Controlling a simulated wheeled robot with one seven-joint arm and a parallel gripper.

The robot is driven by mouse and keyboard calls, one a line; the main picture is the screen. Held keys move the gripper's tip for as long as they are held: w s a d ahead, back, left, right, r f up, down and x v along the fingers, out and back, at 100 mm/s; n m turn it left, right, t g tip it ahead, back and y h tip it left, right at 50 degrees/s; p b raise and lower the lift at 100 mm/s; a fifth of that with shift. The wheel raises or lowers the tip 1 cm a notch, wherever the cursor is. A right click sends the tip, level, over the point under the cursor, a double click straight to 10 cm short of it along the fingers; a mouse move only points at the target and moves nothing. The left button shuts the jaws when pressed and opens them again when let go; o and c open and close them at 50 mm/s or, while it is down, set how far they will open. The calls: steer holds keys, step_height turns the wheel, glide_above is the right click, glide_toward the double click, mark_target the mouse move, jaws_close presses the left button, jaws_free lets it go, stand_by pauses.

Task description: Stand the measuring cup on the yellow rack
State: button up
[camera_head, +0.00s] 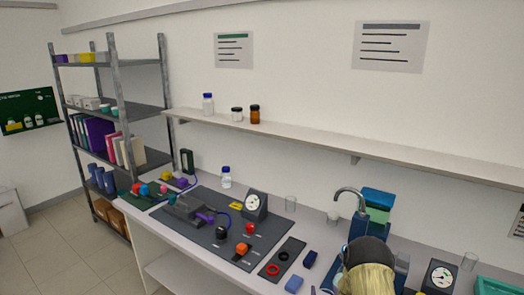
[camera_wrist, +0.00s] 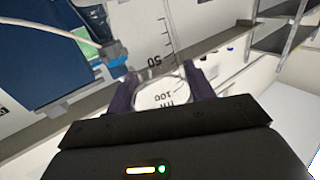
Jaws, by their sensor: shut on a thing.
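The measuring cup (camera_wrist: 162,92) is clear and pale, with dark graduation marks and the numbers 50 and 100 in the wrist view. My gripper (camera_wrist: 161,88) is shut on it, with one dark finger on each side of the cup. The numbers appear upside down in that view. In the head view my arm fills the lower right by the sink, and neither the gripper's fingers nor the held cup can be made out there. I cannot pick out a yellow rack in either view.
A curved faucet (camera_head: 349,195), another gauge (camera_head: 440,275) and clear beakers stand at the right. A wall shelf (camera_head: 350,148) runs above.

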steer(key=s+a+f+y, duration=0.1)
steer(key=a+f, duration=0.3)
steer(key=f, duration=0.4)
steer(key=shift+s+a+n, duration=0.3)
steer(key=shift+s, duration=0.15)
steer(key=shift+w+r, duration=0.1)
steer(key=shift+r, duration=0.05)
step_height(320, 180, down, 4)
steer(key=b, duration=0.3)
steer(key=shift+a+r+b, duration=0.1)
steer(key=shift+r+b, duration=0.15)
steer(key=shift+b, duration=0.1)
